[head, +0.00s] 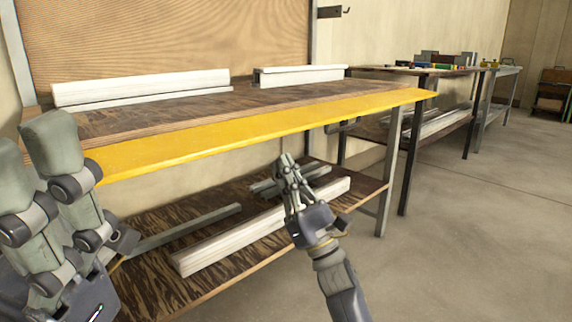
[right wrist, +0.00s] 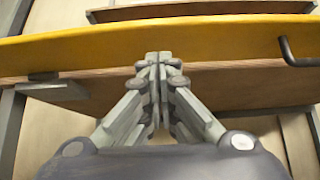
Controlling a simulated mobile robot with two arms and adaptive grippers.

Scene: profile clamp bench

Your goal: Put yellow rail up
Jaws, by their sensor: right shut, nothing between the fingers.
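The long yellow rail (head: 250,130) runs along the front edge of the wooden bench top (head: 150,118). It also crosses the upper part of the right wrist view (right wrist: 70,40). My right gripper (head: 287,160) is shut and empty, in front of the bench and just below the rail in the head view. In the right wrist view its closed fingertips (right wrist: 158,62) overlap the rail's lower edge; I cannot tell whether they touch it. My left gripper (head: 28,140) is large at the lower left, fingers up, and covers the rail's left end. Its opening is unclear.
Two white profiles (head: 140,87) (head: 300,75) lie at the back of the bench top. The lower shelf (head: 235,258) holds a long white profile (head: 225,240) and grey bars. A dark bent hook (right wrist: 298,55) shows in the right wrist view. Floor at right is clear.

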